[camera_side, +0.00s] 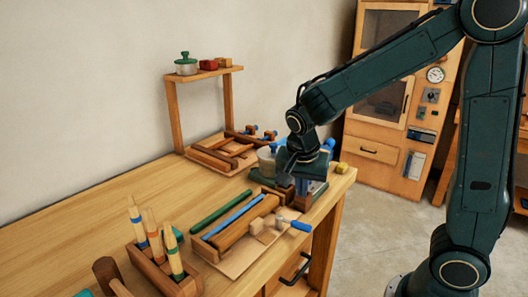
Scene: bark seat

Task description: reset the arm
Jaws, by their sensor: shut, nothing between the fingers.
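My dark green arm reaches in from the right over the far right part of the wooden workbench (110,222). My gripper (291,168) points down at the bench's far right, close to a dark green block-like fixture (318,170) and a pale grey cylinder (267,160). The gripper is shut and holds nothing. Its fingertips are small and dark here, and I cannot tell whether they touch the things beside them.
A wooden rack (162,262) with upright pointed tools stands at the front. A tray (207,251) with green and blue rods lies mid-bench. A blue-handled tool (298,225) lies near the right edge. A raised shelf (205,73) stands at the back.

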